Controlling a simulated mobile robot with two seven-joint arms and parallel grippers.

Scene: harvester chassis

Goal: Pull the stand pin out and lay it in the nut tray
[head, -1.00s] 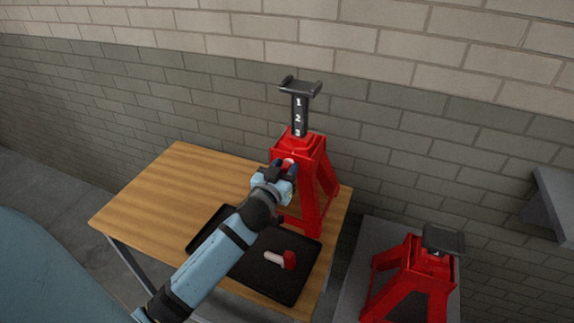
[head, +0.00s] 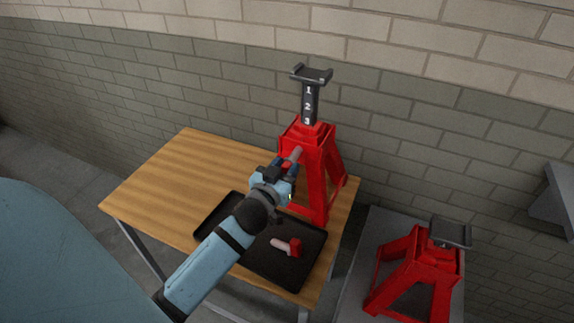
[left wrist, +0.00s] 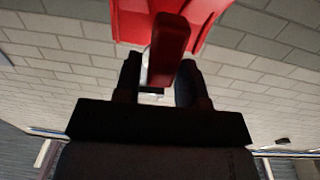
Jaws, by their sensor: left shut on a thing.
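The red jack stand (head: 314,170) stands upright on the wooden table, its black numbered post raised. My left gripper (head: 284,168) is at the stand's near left face, shut on the red handle of the stand pin. The pin's grey shaft (head: 295,154) shows between the gripper and the stand; I cannot tell whether its far end is still inside. In the left wrist view the pin's red handle (left wrist: 169,48) sits between the fingers. The black nut tray (head: 262,264) lies in front of the stand, below my left arm. My right gripper is not in view.
Another pin with a red head (head: 295,247) and pale shaft lies in the tray. A second red stand (head: 415,262) is on a grey surface at the right. The wooden table (head: 170,180) is clear at left. A brick wall is behind.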

